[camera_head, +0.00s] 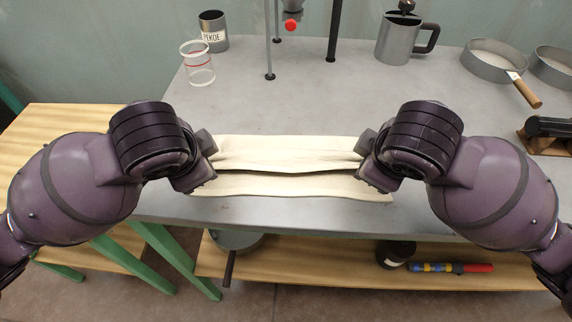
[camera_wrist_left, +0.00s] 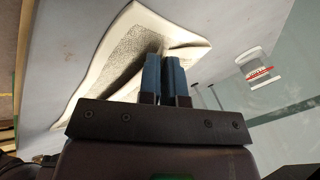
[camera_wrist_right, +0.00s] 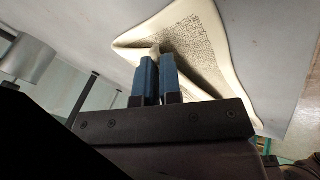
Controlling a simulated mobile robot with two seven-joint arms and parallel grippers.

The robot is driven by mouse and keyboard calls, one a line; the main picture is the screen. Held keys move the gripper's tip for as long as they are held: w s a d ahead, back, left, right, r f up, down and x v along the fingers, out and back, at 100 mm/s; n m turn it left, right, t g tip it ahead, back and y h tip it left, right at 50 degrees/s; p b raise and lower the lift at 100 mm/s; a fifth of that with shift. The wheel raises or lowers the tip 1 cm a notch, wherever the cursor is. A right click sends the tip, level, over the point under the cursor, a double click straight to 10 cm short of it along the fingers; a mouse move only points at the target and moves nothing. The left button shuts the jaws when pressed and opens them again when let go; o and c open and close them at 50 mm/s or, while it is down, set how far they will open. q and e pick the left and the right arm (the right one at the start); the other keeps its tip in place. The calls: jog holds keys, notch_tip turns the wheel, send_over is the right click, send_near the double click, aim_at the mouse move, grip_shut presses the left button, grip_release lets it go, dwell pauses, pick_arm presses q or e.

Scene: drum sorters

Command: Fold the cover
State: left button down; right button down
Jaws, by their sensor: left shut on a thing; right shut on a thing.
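The cover (camera_head: 285,184) is a cream cloth lying along the front edge of the grey table, with a fold line running across it. My left gripper (camera_head: 212,160) is shut on the cover near its left end. In the left wrist view, the blue fingers (camera_wrist_left: 167,78) pinch the cloth (camera_wrist_left: 110,42), whose speckled inner face shows. My right gripper (camera_head: 364,160) is shut on the cover near its right end. In the right wrist view, the fingers (camera_wrist_right: 154,78) pinch the cloth (camera_wrist_right: 150,32). The pinched corners are partly hidden by the grippers.
A metal jug (camera_head: 398,38), pans (camera_head: 490,62) and a dark block (camera_head: 548,128) stand to the right. Stand rods (camera_head: 334,30) rise behind the cover. The table between is clear.

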pick_arm(q)
jog(key=c, duration=1)
grip_release()
pick_arm(e)
jog(key=c, duration=1)
grip_release()
pick_arm(q)
notch_tip(320, 180, up, 9)
jog(key=s, duration=0.2)
pick_arm(e)
notch_tip(320, 180, up, 9)
jog(key=s, duration=0.2)
